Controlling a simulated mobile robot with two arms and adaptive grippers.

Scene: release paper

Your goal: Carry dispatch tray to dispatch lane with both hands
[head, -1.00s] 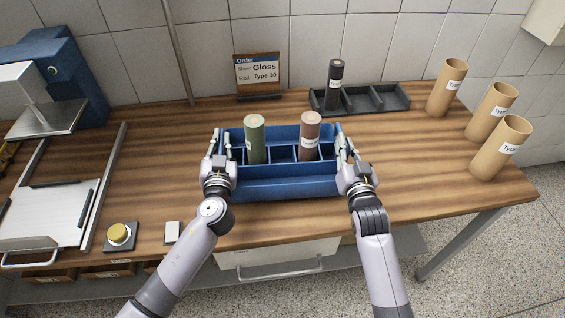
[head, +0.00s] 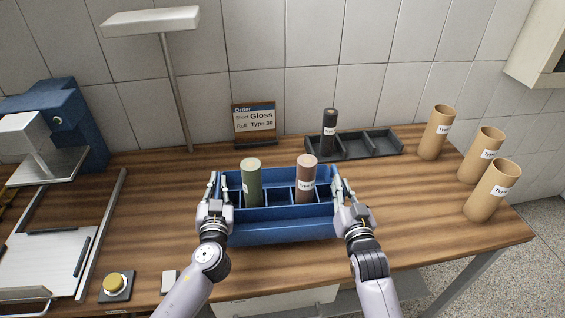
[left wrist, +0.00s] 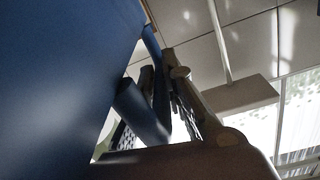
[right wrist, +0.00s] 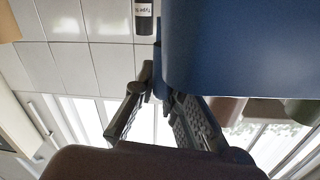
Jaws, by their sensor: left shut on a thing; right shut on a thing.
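The blue dispatch tray (head: 282,229) is in the middle of the head view, upright over the wooden table. It holds a green roll (head: 251,183) and a brown roll (head: 306,179), both upright in its compartments. My left gripper (head: 219,190) is shut on the tray's left end. My right gripper (head: 344,188) is shut on its right end. In the left wrist view the tray's blue wall (left wrist: 60,70) fills the left side. In the right wrist view the tray (right wrist: 240,50) fills the upper right. I cannot tell whether the tray's underside touches the table.
A dark rack (head: 357,146) with a black roll (head: 329,132) stands behind the tray, right of an order sign (head: 254,122). Several cardboard tubes, one nearest (head: 492,190), stand at the right. A yellow button (head: 115,283) is front left.

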